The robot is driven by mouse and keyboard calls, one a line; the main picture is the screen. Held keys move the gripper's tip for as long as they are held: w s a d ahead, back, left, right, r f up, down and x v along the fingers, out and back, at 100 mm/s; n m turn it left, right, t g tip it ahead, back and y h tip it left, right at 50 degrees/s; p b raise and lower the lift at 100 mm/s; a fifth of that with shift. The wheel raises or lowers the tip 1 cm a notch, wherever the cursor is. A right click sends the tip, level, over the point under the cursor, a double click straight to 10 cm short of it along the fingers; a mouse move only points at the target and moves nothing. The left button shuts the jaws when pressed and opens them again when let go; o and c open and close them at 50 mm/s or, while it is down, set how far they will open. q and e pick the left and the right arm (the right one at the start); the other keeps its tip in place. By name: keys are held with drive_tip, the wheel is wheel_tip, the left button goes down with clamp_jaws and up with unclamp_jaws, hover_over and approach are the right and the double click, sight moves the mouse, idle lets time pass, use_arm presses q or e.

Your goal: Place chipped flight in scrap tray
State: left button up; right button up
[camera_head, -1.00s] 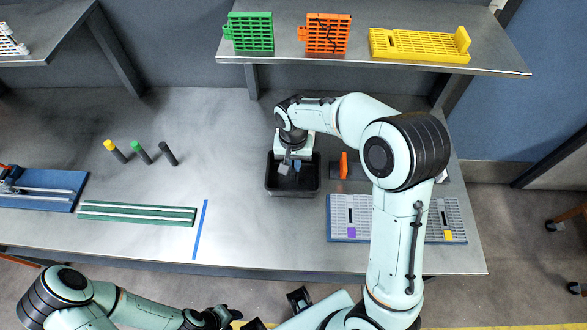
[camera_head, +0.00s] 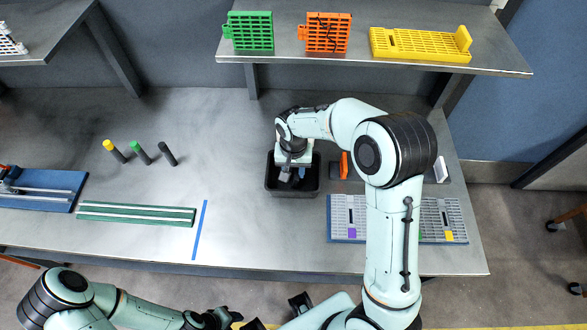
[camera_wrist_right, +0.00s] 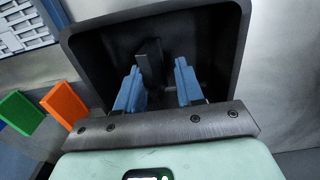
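The black scrap tray (camera_head: 292,192) stands on the bench, and its dark walls fill much of the right wrist view (camera_wrist_right: 235,50). My right gripper (camera_head: 292,174) points down into it. In the right wrist view its two blue fingers (camera_wrist_right: 157,70) are spread apart. A dark grey flat piece (camera_wrist_right: 150,60), possibly the chipped flight, is inside the tray between and beyond the fingertips, with visible gaps at both sides. Any chip cannot be made out. My left gripper (camera_head: 217,317) is low in the head view, away from the bench; its fingers are unclear.
An orange block (camera_head: 345,165) stands right of the tray; a green block (camera_wrist_right: 20,113) shows beside it in the wrist view. A grey gridded rack (camera_head: 345,212) lies in front. Three dark sticks (camera_head: 141,153) stand left. Bench between them and the tray is clear. A shelf (camera_head: 350,63) overhangs behind.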

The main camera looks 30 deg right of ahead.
sight(293, 176)
wheel_tip(293, 176, up, 12)
drive_tip(key=p, duration=0.1)
drive_tip(key=shift+r, duration=0.2)
drive_tip(key=shift+f, duration=0.1)
idle(0.6)
